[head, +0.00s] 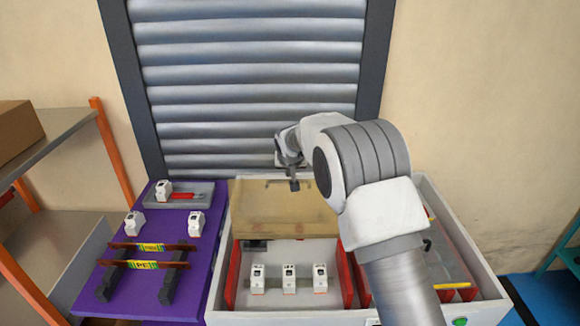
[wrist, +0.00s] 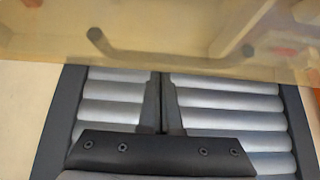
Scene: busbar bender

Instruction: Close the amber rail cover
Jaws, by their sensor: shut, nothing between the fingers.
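The amber rail cover (head: 275,212) is a see-through tan panel. In the head view it stands raised at the back of the left bay of the white enclosure (head: 217,290), leaving the bay's front part uncovered. It also fills the top of the wrist view (wrist: 140,35). My gripper (head: 294,186) is at the cover's upper part in the head view. In the wrist view my gripper (wrist: 162,76) is shut and empty, its fingertips near the panel's edge. I cannot tell whether they touch it. My arm hides the enclosure's middle right.
Several white breakers (head: 289,279) sit on the rail between red walls (head: 233,274). A grey panel (head: 445,262) lies in the right bay. A purple bench (head: 120,275) at left carries a grey tray (head: 200,189), loose breakers and labelled bars (head: 150,264). A shutter (head: 250,70) stands behind.

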